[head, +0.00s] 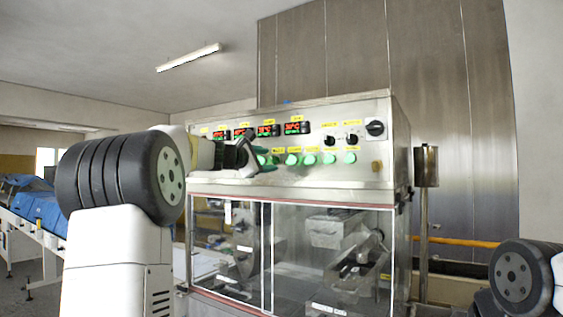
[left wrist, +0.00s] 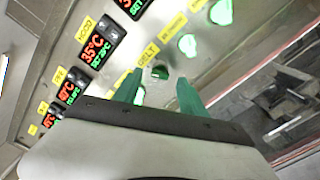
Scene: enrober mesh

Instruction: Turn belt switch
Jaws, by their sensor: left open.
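The belt switch (left wrist: 160,72) is a small dark green knob on the steel panel, beside a yellow label (left wrist: 150,52) reading BELT in the left wrist view. My left gripper (left wrist: 156,82) is open, with its green fingers on either side of the switch's spot in the picture. I cannot tell whether the fingertips touch it. In the head view my left gripper (head: 258,158) reaches the left part of the control panel (head: 365,175) and hides the switch there. My right gripper is out of view.
Several lit green buttons (head: 310,159) run right of the gripper, below red and green temperature displays (head: 292,128). Black knobs (head: 375,128) sit at the panel's right. Below is a clear-windowed cabinet (head: 300,250). A conveyor with blue covers (head: 38,208) stands at the left.

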